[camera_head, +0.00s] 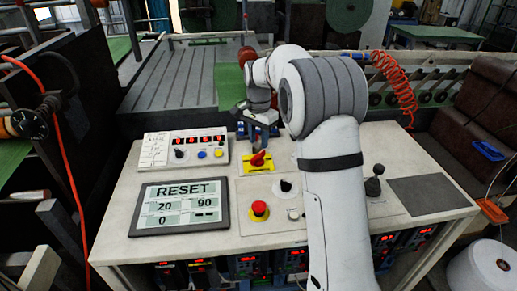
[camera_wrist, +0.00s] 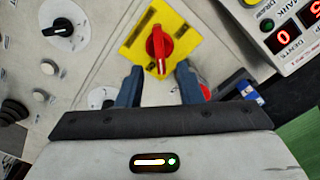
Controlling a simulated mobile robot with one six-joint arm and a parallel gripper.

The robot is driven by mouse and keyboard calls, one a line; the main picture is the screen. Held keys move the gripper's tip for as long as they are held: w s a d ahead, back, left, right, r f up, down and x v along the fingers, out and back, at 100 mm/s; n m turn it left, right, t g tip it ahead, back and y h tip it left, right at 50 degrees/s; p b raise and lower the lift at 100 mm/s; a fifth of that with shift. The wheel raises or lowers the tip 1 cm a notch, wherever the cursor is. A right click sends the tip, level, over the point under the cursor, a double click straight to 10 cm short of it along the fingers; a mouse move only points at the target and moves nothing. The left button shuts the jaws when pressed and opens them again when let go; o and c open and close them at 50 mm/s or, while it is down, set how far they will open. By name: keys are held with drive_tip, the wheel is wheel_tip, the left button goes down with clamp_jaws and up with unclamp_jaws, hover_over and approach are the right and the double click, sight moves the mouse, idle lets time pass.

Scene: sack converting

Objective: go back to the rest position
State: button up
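My gripper (camera_head: 257,132) is over the far part of the white control desk (camera_head: 400,143), just beyond a red rotary switch (camera_head: 258,158) on a yellow plate. In the wrist view my gripper (camera_wrist: 160,68) is open, with a clear gap between its two dark fingers. The red switch (camera_wrist: 159,45) shows beyond the fingertips, in line with the gap. Nothing is held. My arm reaches forward over the desk and hides part of its middle.
A tablet reading RESET (camera_head: 180,206) and a panel with red digits (camera_head: 184,149) are on the desk's left. A red mushroom button (camera_head: 259,208), a black dial (camera_head: 286,186) and a black joystick (camera_head: 374,181) stand nearby. A coiled red hose (camera_head: 396,80) hangs behind.

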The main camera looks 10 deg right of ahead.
drive_tip(key=shift+r, duration=1.25)
drive_tip(key=s+d+r+n, duration=0.2)
drive_tip(key=s+r, duration=0.2)
drive_tip(key=s, duration=0.4)
drive_tip(key=s+d+f+n+t, duration=0.1)
drive_tip(key=s+n, duration=0.2)
drive_tip(key=s, duration=1)
drive_tip(key=s+d+f+n+t, duration=0.2)
drive_tip(key=s+n, duration=0.2)
drive_tip(key=s, duration=0.9)
drive_tip(key=shift+s, duration=0.25)
